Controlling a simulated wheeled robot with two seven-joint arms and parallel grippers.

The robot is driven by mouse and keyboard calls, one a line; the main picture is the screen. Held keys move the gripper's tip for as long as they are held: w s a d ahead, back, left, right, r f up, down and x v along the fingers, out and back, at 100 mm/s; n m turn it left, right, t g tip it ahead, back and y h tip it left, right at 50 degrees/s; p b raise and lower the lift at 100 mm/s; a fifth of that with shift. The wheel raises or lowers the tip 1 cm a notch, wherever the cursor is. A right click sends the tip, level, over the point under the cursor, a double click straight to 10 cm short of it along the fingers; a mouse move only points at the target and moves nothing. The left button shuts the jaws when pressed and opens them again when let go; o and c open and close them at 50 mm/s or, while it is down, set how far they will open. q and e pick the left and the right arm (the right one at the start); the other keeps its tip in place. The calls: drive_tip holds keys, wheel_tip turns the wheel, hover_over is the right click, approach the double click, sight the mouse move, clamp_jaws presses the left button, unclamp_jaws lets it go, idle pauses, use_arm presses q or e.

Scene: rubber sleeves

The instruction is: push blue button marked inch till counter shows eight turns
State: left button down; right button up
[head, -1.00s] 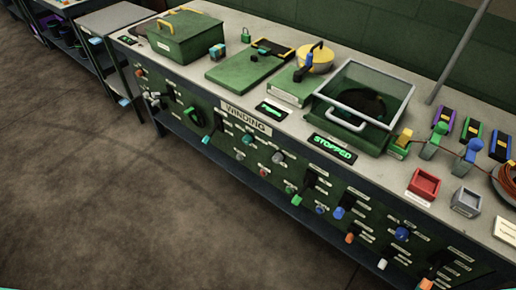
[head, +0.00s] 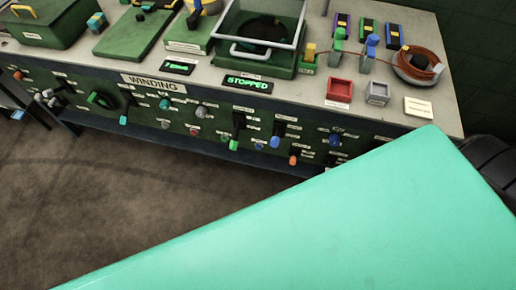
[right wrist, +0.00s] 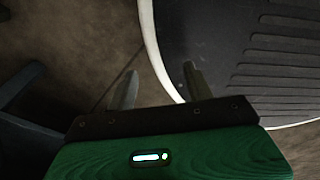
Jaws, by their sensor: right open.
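The winding bench's green front panel (head: 215,120) carries several knobs and buttons with labels too small to read. Blue controls include a blue-ended one (head: 275,141), a blue one to its right (head: 335,139) and a small blue one (head: 259,146); I cannot tell which is marked inch. A small green-lit display (head: 177,67) is unreadable; another display (head: 248,83) reads STOPPED. My right gripper (right wrist: 160,75) is open and empty in the right wrist view, over the floor beside a dark ribbed surface, with no button near. My left gripper is out of view.
A clear-lidded winder (head: 262,30), red bin (head: 339,91), grey bin (head: 377,93) and coil of orange wire (head: 419,66) stand on the bench top. A large teal part of mine covers the lower right of the head view. Brown floor (head: 120,200) lies open in front.

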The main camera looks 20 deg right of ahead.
drive_tip(key=shift+d, duration=0.25)
clamp_jaws()
drive_tip(key=shift+a, duration=0.2)
idle(1.2)
